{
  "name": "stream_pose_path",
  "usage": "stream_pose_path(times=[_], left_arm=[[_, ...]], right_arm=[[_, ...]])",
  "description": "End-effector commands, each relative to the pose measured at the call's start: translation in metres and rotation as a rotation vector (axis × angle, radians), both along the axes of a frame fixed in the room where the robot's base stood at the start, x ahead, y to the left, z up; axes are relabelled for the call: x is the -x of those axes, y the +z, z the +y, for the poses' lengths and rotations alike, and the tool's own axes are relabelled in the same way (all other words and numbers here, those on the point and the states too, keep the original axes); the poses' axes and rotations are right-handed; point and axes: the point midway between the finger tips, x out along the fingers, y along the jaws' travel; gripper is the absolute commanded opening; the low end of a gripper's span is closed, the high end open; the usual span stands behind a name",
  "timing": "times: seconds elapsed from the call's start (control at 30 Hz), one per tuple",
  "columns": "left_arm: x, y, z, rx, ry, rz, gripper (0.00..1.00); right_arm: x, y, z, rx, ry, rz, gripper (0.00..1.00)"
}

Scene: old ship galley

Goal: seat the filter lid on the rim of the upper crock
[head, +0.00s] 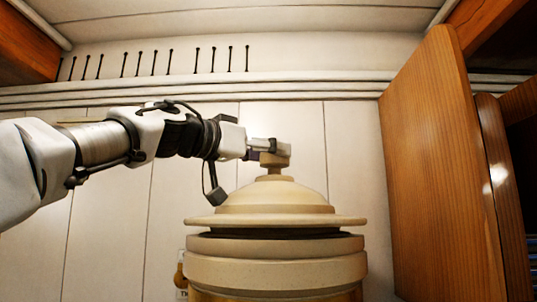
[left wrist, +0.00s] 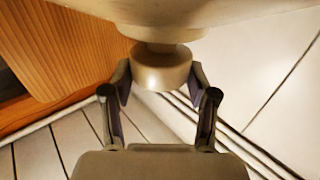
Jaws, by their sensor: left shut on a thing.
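The filter lid (head: 275,198) is a beige dome with a wide flat brim and a knob on top. It is level, directly above the upper crock (head: 275,270). A dark band shows between the brim and the crock's rim (head: 275,244); I cannot tell whether lid and rim touch. My left gripper (head: 268,152) comes in from the left and is shut on the lid's knob. In the left wrist view the knob (left wrist: 162,74) sits between the two fingers, with the lid's underlying dome (left wrist: 150,14) beyond it. My right gripper is not in view.
An open wooden door (head: 440,170) stands close on the right. A white panelled wall (head: 350,150) with a ledge and several dark pegs is behind. A small tap (head: 180,276) shows low, left of the crock. Free room lies above the lid.

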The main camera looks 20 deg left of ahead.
Motion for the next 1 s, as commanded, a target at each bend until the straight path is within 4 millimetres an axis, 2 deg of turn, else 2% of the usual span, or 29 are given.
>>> stream_pose_path(times=[0.17,1.0], left_arm=[[0.001,0.003,0.0,0.002,0.001,-0.006,0.0],[0.001,-0.011,0.0,0.002,0.001,-0.006,0.0]], right_arm=[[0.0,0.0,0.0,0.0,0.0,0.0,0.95],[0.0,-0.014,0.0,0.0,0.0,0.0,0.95]])
